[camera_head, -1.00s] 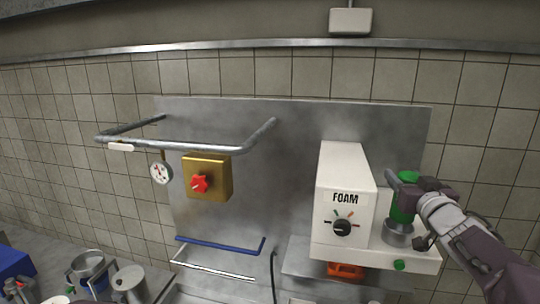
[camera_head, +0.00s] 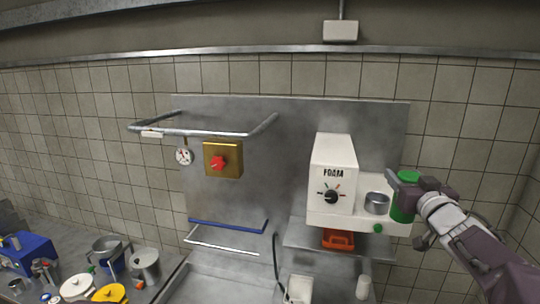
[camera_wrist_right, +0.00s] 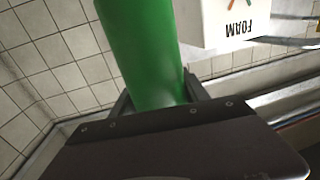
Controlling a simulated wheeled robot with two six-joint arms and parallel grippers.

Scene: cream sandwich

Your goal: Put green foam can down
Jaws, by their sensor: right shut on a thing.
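The green foam can (camera_head: 403,204) is upright in my right gripper (camera_head: 408,186), which is shut on it. In the head view it is just right of the grey metal cup (camera_head: 376,203) on the white FOAM machine (camera_head: 333,178). The right wrist view shows the green can (camera_wrist_right: 143,50) between the fingers (camera_wrist_right: 160,97), with part of the FOAM machine (camera_wrist_right: 222,22) beside it. The can's lower end is not clearly against any surface. My left gripper is not in view.
A metal shelf (camera_head: 298,238) with an orange item (camera_head: 338,239) lies below the machine. A metal rail (camera_head: 200,131) and a yellow box with a red knob (camera_head: 223,158) are on the back panel. Pots and a blue box (camera_head: 28,252) crowd the lower left counter.

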